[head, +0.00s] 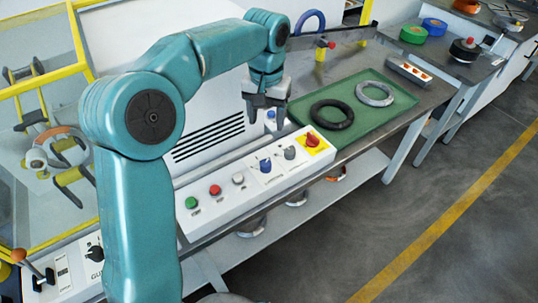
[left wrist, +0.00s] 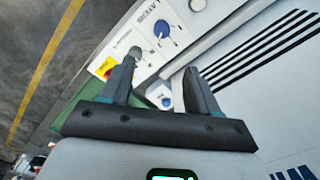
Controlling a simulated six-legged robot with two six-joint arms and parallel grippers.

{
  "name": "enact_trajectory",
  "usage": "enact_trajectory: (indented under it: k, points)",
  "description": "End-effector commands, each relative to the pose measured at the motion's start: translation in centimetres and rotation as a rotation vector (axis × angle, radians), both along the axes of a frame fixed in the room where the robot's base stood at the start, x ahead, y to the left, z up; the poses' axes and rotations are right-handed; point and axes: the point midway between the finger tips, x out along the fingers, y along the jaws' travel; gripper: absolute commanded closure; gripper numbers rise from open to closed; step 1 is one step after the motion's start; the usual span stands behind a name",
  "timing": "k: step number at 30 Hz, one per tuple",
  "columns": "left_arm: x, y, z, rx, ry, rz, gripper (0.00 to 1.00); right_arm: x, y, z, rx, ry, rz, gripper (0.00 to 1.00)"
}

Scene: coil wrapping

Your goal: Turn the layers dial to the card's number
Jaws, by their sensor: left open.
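The layers dial (head: 265,166) is a blue knob on the sloped white control panel (head: 232,205). In the left wrist view the blue dial (left wrist: 165,28) sits near the top, beside the lettering "LAYERS"; its exact pointer setting is too small to read. My left gripper (head: 267,108) is open and empty, above and behind the panel, apart from the dial. In the left wrist view its two fingers (left wrist: 160,68) stand wide apart, with the dial beyond them. I cannot make out a card with a number. My right gripper is not in view.
A grey knob (head: 290,153) and a red switch on yellow (head: 312,140) lie right of the dial. Green (head: 191,203), red (head: 215,190) and white (head: 238,179) buttons lie left. A blue-topped object (head: 271,116) stands near the gripper. A green tray (head: 380,119) holds two rings.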

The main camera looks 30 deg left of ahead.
Motion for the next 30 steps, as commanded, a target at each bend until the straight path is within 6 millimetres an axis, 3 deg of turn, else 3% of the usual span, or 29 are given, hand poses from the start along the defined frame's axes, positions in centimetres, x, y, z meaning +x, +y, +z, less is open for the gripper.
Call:
enact_trajectory:
  k: [18, 24, 30]
  points:
    - [-0.5, 0.3, -13.2, 0.000, 0.005, 0.001, 0.39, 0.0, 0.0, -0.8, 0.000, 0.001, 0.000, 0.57]
    - [-0.3, 0.4, -15.4, -0.001, 0.003, 0.002, 0.39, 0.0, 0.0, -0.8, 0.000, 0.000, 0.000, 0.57]
    - [-0.1, 0.4, -15.8, 0.000, 0.001, 0.002, 0.39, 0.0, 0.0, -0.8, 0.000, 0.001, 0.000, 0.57]
